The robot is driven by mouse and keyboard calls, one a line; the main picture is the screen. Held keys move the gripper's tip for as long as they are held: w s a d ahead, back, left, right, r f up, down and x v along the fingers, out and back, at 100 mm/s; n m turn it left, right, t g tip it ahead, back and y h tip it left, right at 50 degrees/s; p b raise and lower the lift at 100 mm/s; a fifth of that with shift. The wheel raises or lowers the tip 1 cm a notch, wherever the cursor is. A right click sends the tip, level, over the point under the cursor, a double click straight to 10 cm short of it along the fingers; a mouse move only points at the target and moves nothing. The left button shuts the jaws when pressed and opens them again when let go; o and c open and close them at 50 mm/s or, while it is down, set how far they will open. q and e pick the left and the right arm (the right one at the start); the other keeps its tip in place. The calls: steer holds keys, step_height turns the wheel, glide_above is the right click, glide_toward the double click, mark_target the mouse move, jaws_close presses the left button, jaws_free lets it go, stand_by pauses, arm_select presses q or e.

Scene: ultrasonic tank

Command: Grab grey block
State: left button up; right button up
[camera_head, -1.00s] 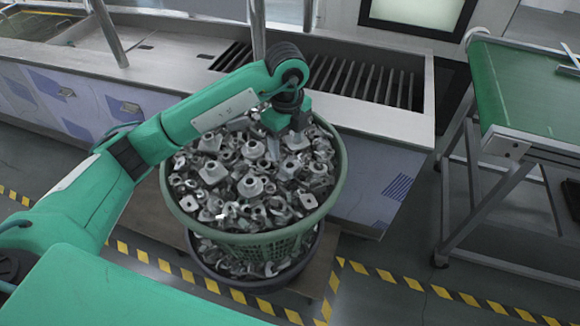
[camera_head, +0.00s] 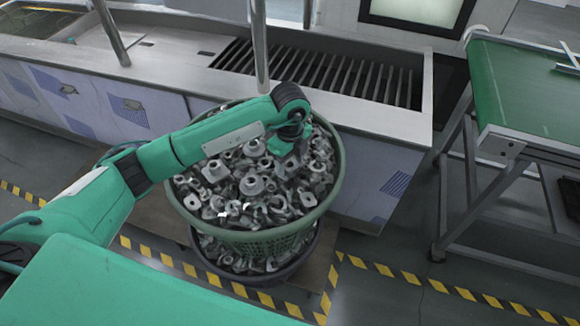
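Many grey metal parts (camera_head: 252,186) fill a green plastic basket (camera_head: 270,243). They are jumbled, and I cannot single out one grey block among them. My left arm reaches in from the left, and its gripper (camera_head: 280,160) points down into the parts at the back right of the pile. Its fingertips are hidden by the wrist and the parts, so I cannot see whether it is open or holds anything. My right gripper is out of view.
A second, darker basket (camera_head: 292,272) with parts sits under the green one. Behind is a metal tank bench (camera_head: 370,125) with a slatted opening and upright posts (camera_head: 259,45). A green-topped conveyor table (camera_head: 530,95) stands at right. Striped tape marks the floor.

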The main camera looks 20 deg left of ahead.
arm_select(q)
steer(key=c, duration=0.8)
steer(key=shift+r, duration=0.15)
steer(key=shift+c, duration=0.2)
